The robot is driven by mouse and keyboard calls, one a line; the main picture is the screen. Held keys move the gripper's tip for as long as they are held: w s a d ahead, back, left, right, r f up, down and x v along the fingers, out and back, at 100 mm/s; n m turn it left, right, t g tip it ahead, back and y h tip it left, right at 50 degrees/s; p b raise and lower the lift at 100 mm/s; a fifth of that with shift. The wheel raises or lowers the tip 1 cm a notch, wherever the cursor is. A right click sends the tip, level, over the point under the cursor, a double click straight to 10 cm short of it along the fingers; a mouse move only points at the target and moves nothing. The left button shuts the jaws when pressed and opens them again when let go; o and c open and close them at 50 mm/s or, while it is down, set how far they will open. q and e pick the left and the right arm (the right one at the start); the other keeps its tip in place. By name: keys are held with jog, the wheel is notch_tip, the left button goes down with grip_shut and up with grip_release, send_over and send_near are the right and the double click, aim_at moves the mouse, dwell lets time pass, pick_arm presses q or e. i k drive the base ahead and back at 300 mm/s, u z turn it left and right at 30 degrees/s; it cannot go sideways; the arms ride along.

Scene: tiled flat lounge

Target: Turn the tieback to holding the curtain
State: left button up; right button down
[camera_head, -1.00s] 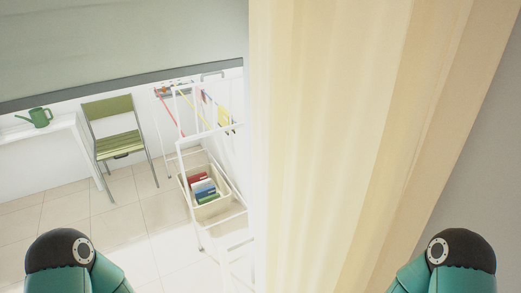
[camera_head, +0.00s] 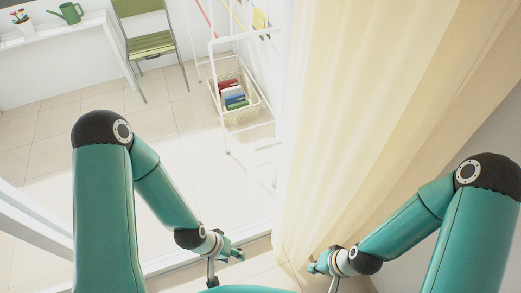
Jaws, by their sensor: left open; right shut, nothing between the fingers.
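The cream curtain (camera_head: 385,110) hangs in long folds from the top of the view down to the floor, right of the middle. I cannot make out a tieback. My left gripper (camera_head: 238,253) is open and empty, low in the view, left of the curtain's lower edge and apart from it. My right gripper (camera_head: 312,267) is shut with nothing between its fingers. It is at the curtain's lower part; I cannot tell whether it touches the cloth.
A white rack (camera_head: 236,48) stands behind, with a bin (camera_head: 240,117) of books. A green chair (camera_head: 150,45) and a white table (camera_head: 60,38) with a watering can (camera_head: 68,12) are at the left. Tiled floor between them is clear.

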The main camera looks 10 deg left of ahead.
aim_at(252, 188)
jog(key=z, duration=0.6)
jog(key=k, duration=1.2)
jog(key=u, duration=0.9)
jog(key=i, duration=1)
jog(key=u, duration=0.05)
